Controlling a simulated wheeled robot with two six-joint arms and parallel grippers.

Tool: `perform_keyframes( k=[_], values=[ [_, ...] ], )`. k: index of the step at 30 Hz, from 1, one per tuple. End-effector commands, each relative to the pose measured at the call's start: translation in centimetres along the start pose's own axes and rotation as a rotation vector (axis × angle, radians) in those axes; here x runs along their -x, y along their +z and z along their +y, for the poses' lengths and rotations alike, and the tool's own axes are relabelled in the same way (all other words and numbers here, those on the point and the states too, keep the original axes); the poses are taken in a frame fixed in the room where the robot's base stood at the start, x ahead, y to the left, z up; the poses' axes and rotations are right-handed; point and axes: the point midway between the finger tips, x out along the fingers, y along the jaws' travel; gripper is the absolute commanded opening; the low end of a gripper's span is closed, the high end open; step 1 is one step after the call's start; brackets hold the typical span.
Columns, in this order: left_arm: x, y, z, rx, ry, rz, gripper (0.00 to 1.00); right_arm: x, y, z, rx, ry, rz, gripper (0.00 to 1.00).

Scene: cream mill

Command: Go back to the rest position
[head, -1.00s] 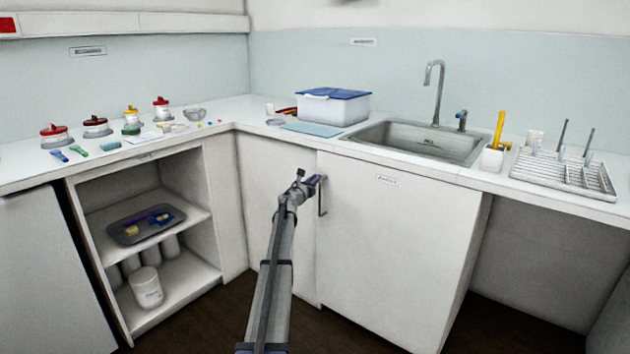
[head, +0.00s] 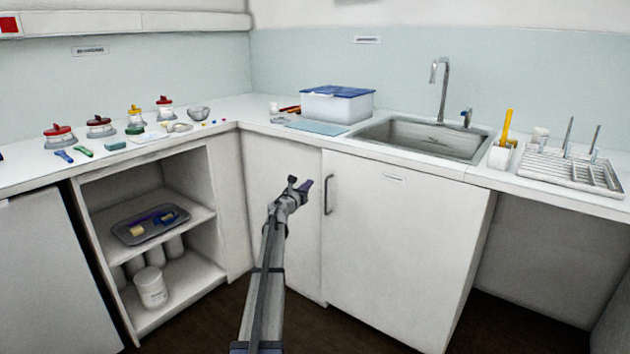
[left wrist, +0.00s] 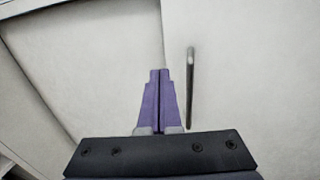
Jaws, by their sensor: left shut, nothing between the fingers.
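My left gripper (head: 301,187) is in front of the closed cupboard door under the sink. It is shut and empty. Its purple fingers (left wrist: 158,98) lie together in the left wrist view. The door's bar handle (head: 329,195) stands just right of the fingers and apart from them in the head view; the handle (left wrist: 190,85) is also to the right of them in the left wrist view. The cupboard door (head: 400,245) looks flush with its frame. My right gripper is not in view.
The worktop above carries a blue-lidded box (head: 338,104), a sink (head: 425,138), a dish rack (head: 570,172) and several lidded jars at the left. An open shelf at the left holds a grey tray (head: 150,224) and a white tub (head: 150,288). Dark floor shows below.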

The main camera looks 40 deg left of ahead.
Motion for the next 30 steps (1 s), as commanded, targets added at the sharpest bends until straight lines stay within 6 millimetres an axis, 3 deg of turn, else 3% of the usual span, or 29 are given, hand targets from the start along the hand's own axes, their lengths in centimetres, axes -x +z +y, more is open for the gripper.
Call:
perform_keyframes(
  k=[1,3,7,20,23,25,30],
  values=[
    [1.8,0.0,0.4,-0.001,0.005,0.0,0.0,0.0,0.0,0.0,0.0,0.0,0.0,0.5],
    [3.1,-0.1,0.7,-0.001,0.005,0.0,0.0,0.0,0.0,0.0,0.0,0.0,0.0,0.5],
    [4.9,-0.1,1.2,-0.002,0.004,0.001,0.0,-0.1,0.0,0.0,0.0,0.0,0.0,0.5],
    [5.4,-0.1,1.2,0.002,0.004,0.0,0.0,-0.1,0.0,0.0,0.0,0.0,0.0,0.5],
    [5.3,0.3,-0.6,0.072,0.025,-0.017,0.0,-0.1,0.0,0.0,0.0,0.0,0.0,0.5],
    [5.3,0.7,-3.3,0.195,0.065,-0.041,0.0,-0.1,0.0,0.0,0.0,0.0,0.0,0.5],
    [7.3,0.0,-12.4,0.713,0.235,-0.086,0.0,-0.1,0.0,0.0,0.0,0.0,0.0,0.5]
  ],
)
